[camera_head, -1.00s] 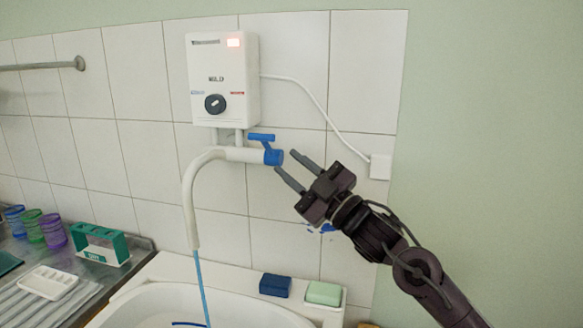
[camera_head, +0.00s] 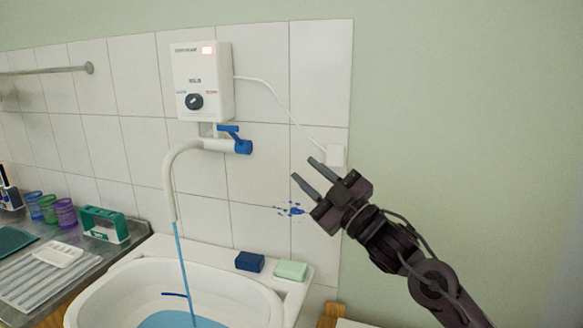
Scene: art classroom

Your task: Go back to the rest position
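My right gripper (camera_head: 309,173) is raised in front of the tiled wall, right of the tap. Its two fingers are apart with nothing between them. It touches neither the tap nor the heater. The white water heater (camera_head: 203,83) hangs on the wall with a red light lit and a dark dial. Below it the white curved tap (camera_head: 170,165) has a blue handle (camera_head: 237,141). A blue stream of water (camera_head: 184,260) runs from the spout into the white sink (camera_head: 240,300), where blue water lies. My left gripper is not in view.
A dark blue block (camera_head: 250,262) and a pale green soap (camera_head: 291,270) lie on the sink's back rim. Colored cups (camera_head: 66,213), a green-framed holder (camera_head: 104,224) and a white tray (camera_head: 58,254) stand on the left drainboard. A cord runs to a wall socket (camera_head: 336,156).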

